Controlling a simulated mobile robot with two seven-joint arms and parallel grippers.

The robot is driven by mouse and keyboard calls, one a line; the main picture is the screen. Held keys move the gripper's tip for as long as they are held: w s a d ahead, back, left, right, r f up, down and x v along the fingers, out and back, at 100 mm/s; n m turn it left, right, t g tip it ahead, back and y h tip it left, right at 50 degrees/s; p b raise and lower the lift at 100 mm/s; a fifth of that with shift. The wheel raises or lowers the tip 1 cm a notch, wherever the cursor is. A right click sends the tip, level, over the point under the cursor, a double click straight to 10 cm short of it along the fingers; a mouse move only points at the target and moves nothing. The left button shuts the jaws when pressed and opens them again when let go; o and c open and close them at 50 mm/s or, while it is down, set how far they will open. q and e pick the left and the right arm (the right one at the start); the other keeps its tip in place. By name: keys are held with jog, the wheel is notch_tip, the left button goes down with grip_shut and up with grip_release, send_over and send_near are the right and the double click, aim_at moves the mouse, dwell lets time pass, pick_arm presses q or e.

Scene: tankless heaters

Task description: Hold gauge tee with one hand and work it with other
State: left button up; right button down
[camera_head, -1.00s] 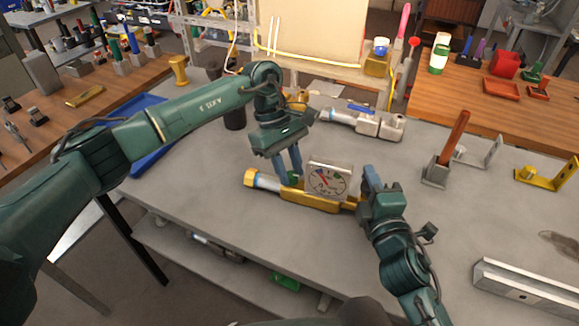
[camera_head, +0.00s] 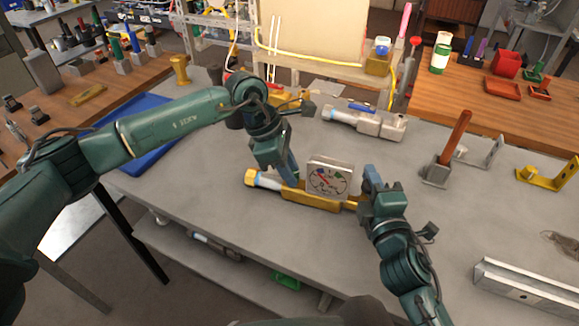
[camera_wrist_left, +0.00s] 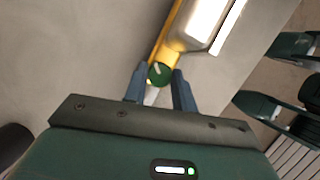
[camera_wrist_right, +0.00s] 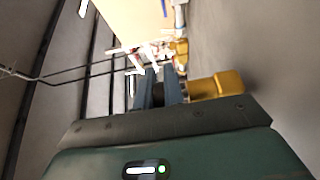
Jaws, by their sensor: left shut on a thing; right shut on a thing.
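The gauge tee (camera_head: 318,201) lies on the grey bench, a yellow body with a square white-faced gauge (camera_head: 328,178) and a white and blue end with a yellow cap on its left. My left gripper (camera_head: 293,178) comes down behind it, just left of the gauge. In the left wrist view its fingers are shut on a small green knob (camera_wrist_left: 159,73) on the yellow body. My right gripper (camera_head: 366,187) is at the tee's right end, shut on it; the right wrist view shows the yellow body (camera_wrist_right: 217,86) beside the fingers.
A grey metal valve assembly with a blue handle (camera_head: 365,122) lies behind on the bench. A red-handled tool in a block (camera_head: 450,150) and a yellow bracket (camera_head: 548,180) stand right. A blue tray (camera_head: 140,160) is left. A metal channel (camera_head: 525,290) lies front right.

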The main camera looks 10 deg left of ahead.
pick_arm(q)
jog(key=n+t, duration=0.1)
jog(key=n, duration=0.2)
jog(key=n+t+y, duration=0.1)
jog(key=n, duration=0.2)
jog(key=shift+s, duration=0.15)
dwell(0.3)
jog(key=o, duration=1)
jog(key=shift+r, duration=0.15)
jog(key=v, duration=1.1)
jog(key=shift+s+r, duration=0.25)
jog(key=shift+r, duration=0.1)
pick_arm(e)
jog(key=c, duration=1.4)
grip_release()
jog(key=shift+c, duration=0.2)
jog(key=shift+s, duration=0.15)
